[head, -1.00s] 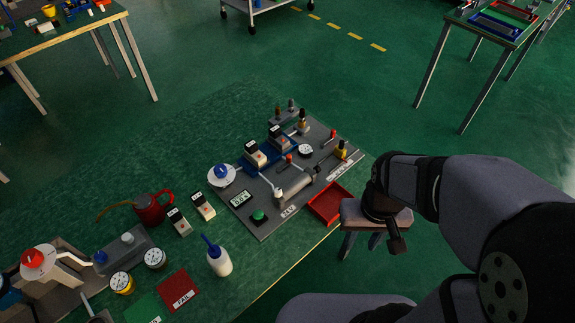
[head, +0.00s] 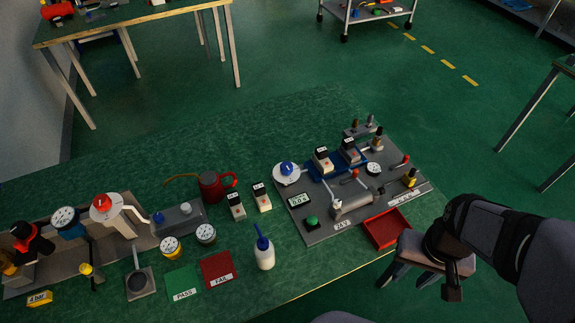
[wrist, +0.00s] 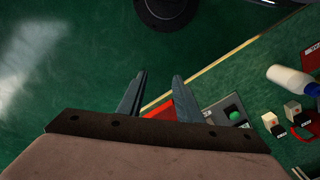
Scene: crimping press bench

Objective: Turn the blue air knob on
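A smaller blue knob (head: 158,217) sits on a grey block farther left, beside a white one. I cannot tell from the frames which is the air knob, nor read its setting. My gripper (wrist: 160,76) is open in the wrist view, with nothing between its two fingers. In the head view my gripper (head: 453,285) hangs at the right, beyond the bench's front edge, far from both blue knobs. Neither blue knob can be made out in the wrist view.
A red tray (head: 386,229) lies at the bench's front right. A white bottle (head: 264,252) with a blue tip stands in front of the fixture.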

